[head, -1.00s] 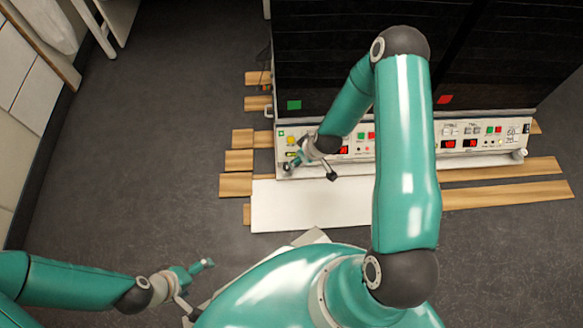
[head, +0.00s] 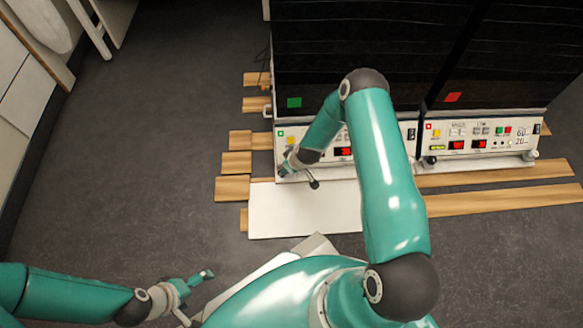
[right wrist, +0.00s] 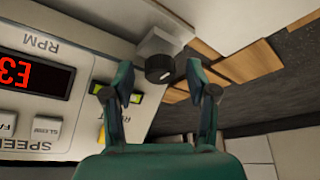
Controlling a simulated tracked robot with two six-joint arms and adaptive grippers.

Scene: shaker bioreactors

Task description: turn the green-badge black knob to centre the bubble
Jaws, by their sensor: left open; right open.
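The black knob (right wrist: 160,69) sits under a pale block at the panel's edge in the right wrist view, with a light mark on its face. My right gripper (right wrist: 160,78) is open, its fingertips on either side of the knob; I cannot tell whether they touch it. The yellow-green bubble level (right wrist: 134,97) is partly covered by a finger, and its bubble is not readable. In the head view the green badge (head: 280,134) marks the left unit, and my right gripper (head: 286,166) hides the knob. My left gripper (head: 200,282) is open and empty, low over the floor.
The right unit with a red badge (head: 429,126) stands beside the left one and has its own black knob (head: 430,160). A white board (head: 300,212) and wooden planks (head: 233,188) lie in front and below. The floor at left is clear.

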